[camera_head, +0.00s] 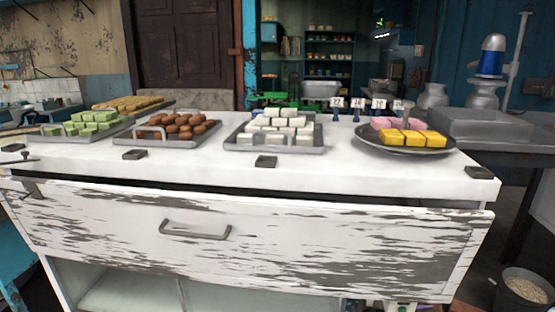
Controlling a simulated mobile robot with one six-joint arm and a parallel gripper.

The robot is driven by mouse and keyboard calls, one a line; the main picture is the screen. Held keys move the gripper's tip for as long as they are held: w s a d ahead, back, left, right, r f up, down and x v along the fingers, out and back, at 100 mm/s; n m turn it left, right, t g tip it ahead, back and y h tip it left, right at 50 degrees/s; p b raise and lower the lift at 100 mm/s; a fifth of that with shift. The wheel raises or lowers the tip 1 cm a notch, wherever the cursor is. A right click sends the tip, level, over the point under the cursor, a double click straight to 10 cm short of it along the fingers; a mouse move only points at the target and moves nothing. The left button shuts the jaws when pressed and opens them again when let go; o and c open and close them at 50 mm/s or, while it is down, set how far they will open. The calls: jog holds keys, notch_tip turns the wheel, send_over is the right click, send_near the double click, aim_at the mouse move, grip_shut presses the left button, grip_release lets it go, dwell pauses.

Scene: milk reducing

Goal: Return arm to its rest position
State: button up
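My gripper is not in any part of the picture that I can make out, so I cannot see its pose or whether it holds anything. A white counter (370,177) with worn, peeling paint stands in front of me. Its wide drawer front (290,245) has a grey handle (195,231). A dark gap shows between the drawer front and the counter top.
Trays of green sweets (92,121), brown sweets (180,125) and white sweets (285,125) stand on the counter. A round dark plate (375,139) holds yellow and pink sweets. A bucket (520,296) stands low at the right. The counter's front strip is mostly clear.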

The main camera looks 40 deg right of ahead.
jog(key=shift+r+p, duration=0.6)
jog(key=shift+r, duration=0.15)
jog(key=shift+r+p, duration=0.55)
